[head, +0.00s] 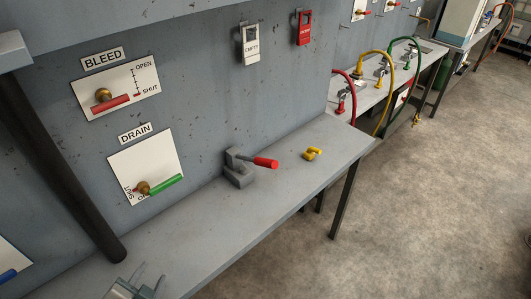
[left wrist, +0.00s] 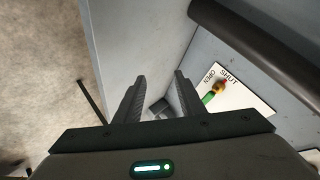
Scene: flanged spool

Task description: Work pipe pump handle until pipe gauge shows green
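A small grey block-like device with a red-gripped lever (head: 264,162) stands on the grey bench; I cannot tell for sure that it is the pump. Its lever points right, close to level. No gauge shows, so no green reading can be seen. My left gripper (head: 137,288) shows at the bottom edge of the head view, over the near bench and well apart from the lever. In the left wrist view its two dark fingers (left wrist: 160,77) stand apart with nothing held. A grey block shape (left wrist: 159,107) shows beyond them. My right gripper is out of view.
A BLEED plate with red lever (head: 111,104) and a DRAIN plate with green lever (head: 165,185) are on the wall. A dark pipe (head: 58,165) slants down at left. A yellow piece (head: 312,154) lies on the bench (head: 265,215). Hose taps and open floor are right.

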